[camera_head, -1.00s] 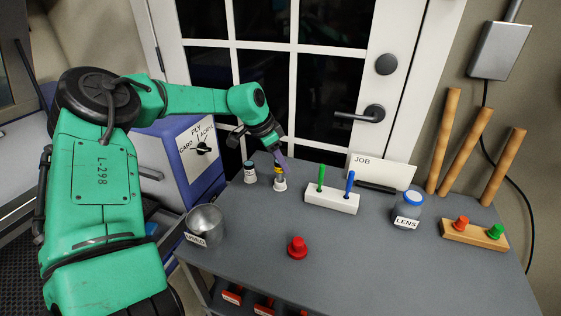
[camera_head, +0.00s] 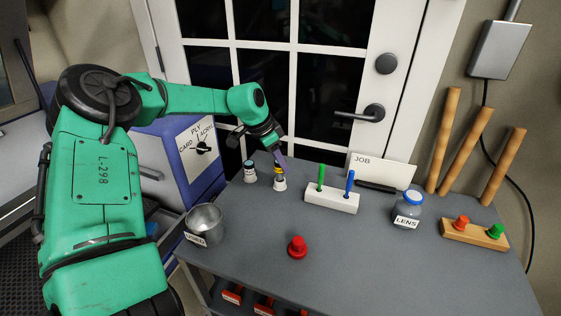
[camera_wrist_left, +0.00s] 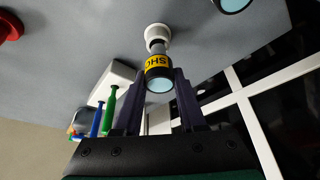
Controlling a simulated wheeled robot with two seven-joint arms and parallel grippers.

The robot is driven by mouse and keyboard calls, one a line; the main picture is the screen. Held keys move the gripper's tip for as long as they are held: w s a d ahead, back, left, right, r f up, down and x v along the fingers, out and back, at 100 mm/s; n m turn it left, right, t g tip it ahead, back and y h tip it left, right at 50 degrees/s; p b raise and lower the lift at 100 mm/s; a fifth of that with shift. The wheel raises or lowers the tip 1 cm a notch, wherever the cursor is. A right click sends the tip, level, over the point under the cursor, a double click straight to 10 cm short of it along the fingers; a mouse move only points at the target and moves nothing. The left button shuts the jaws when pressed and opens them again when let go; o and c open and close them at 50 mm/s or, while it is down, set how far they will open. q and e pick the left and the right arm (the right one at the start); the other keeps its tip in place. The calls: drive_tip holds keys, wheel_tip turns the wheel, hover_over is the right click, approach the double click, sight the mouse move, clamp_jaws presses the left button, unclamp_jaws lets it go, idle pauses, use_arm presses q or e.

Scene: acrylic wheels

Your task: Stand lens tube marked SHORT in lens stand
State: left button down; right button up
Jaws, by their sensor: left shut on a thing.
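The lens tube marked SHORT (camera_wrist_left: 159,65) has a yellow band with dark letters, only partly readable, and a pale lens facing the left wrist camera. In the head view its yellow band (camera_head: 278,170) shows just above a small white stand (camera_head: 280,185). My left gripper (camera_head: 281,156) is shut on the tube. In the left wrist view the tube's far end lines up with the white stand (camera_wrist_left: 157,33). I cannot tell how deep it sits. A second dark-topped tube (camera_head: 249,168) stands in a white base to the left. My right gripper is not in view.
A white block (camera_head: 332,201) with a green and a blue driver stands to the right. A metal cup (camera_head: 205,219), a red knob (camera_head: 297,248), a LENS jar (camera_head: 409,204) and a JOB card (camera_head: 380,168) are on the grey table. The table's front middle is mostly clear.

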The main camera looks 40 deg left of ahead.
sight(280, 170)
use_arm(q)
drive_tip(key=shift+f+b, duration=1.15)
drive_tip(key=shift+f, duration=0.55)
idle(1.5)
drive_tip(key=shift+c, duration=2)
unclamp_jaws()
drive_tip(key=v, duration=1.4)
drive_tip(key=shift+r, duration=0.3)
